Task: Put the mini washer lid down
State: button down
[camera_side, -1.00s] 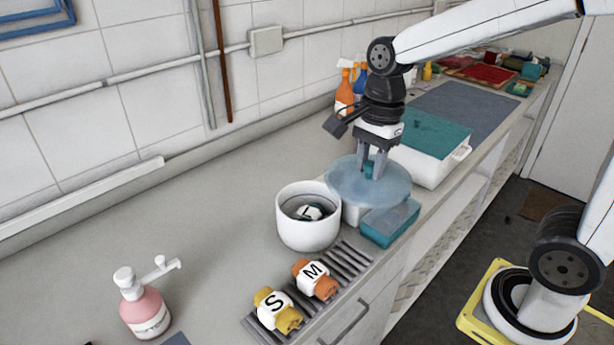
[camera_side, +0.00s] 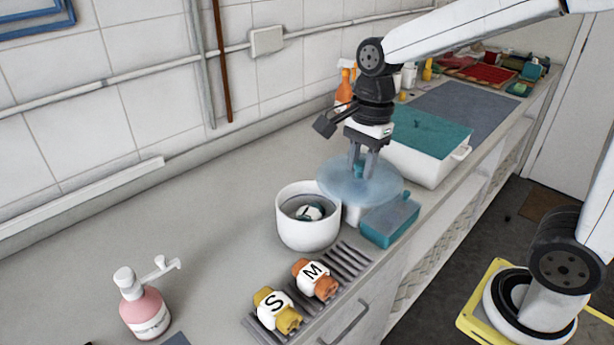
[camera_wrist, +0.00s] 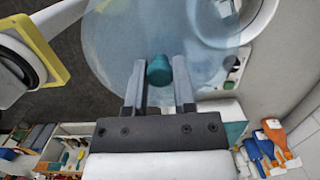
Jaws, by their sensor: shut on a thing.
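The mini washer lid (camera_side: 335,185) is a translucent pale blue disc with a teal knob (camera_wrist: 159,70). My gripper (camera_side: 363,168) is shut on that knob and holds the lid roughly level. The lid also shows at the top of the wrist view (camera_wrist: 108,48). In the side view the lid is right of the white round washer tub (camera_side: 308,232), with its left edge close to the tub's rim. The tub is open, and a small piece marked with a letter (camera_side: 312,212) lies inside. The lid partly hides a white part below it.
A white bin with a teal top (camera_side: 425,160) stands behind. Orange (camera_side: 315,278) and yellow (camera_side: 278,310) lettered pieces lie on the ridged strip in front. A pink pump bottle (camera_side: 146,310) stands at left.

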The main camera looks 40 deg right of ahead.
jog(key=w+a+f, duration=0.4)
jog(key=w+a, duration=0.2)
jog(key=w, duration=0.3)
send_over(243, 259)
notch_tip(243, 259, down, 9)
jog(key=shift+d+f, duration=0.2)
jog(key=shift+f, duration=2)
jog(key=shift+f, duration=0.1)
jog(key=shift+f, duration=1.9)
jog(key=shift+f, duration=0.15)
jog(key=shift+c, duration=2.2)
grip_release()
